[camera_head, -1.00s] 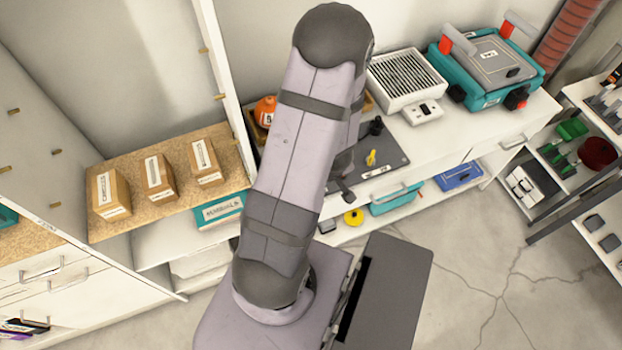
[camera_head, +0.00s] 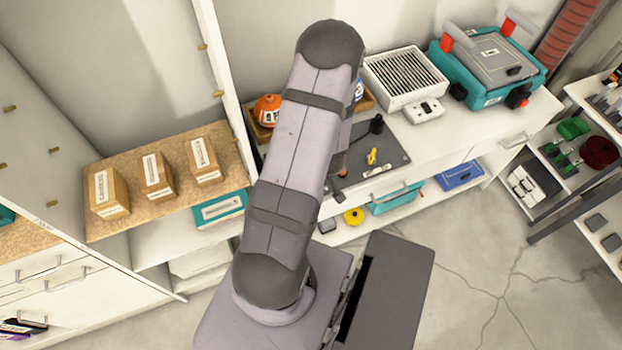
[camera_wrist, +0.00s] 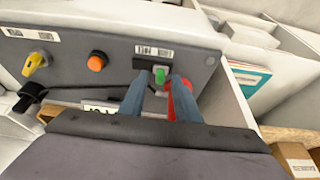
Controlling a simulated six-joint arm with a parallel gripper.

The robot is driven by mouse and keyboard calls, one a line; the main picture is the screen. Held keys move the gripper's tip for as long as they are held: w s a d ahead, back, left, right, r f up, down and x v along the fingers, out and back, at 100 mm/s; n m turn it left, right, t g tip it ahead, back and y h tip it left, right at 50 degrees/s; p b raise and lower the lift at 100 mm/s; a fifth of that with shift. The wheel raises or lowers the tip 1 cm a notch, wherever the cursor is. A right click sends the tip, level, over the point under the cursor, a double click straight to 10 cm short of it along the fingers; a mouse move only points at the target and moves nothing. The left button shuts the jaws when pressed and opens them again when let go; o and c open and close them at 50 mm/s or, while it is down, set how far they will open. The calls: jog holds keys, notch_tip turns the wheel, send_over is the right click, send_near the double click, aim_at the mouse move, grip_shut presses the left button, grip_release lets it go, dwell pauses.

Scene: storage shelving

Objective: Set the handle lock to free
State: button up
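In the wrist view a dark grey panel (camera_wrist: 75,70) carries a yellow knob (camera_wrist: 37,62), an orange round button (camera_wrist: 97,61) and a small green piece (camera_wrist: 161,75) at a dark slot. A red handle-like part (camera_wrist: 182,98) is beside it, partly hidden by my right finger. Which part is the handle lock, I cannot tell for certain. My gripper (camera_wrist: 159,84) has its two fingers apart, with the green piece showing between the tips; contact is unclear. In the head view my arm hides the gripper; the yellow knob (camera_head: 371,156) shows right of the arm.
A black lever (camera_wrist: 30,95) is left of the gripper, also visible in the head view (camera_head: 376,125). A white vented box (camera_head: 405,78) and a teal case (camera_head: 488,65) stand on the counter. Cardboard boxes (camera_head: 156,175) stand on the left shelf.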

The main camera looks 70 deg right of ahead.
jog(key=shift+w+d+f, duration=0.1)
jog(key=shift+f, duration=0.25)
grip_shut()
jog(key=shift+d+r+p, duration=0.15)
jog(key=shift+d+p, duration=0.05)
jog(key=shift+p, duration=0.1)
jog(key=shift+s+d+p, duration=1)
jog(key=shift+s+p, duration=0.15)
jog(key=shift+s+d, duration=0.1)
jog(key=shift+d, duration=0.05)
grip_release()
jog(key=shift+s, duration=0.1)
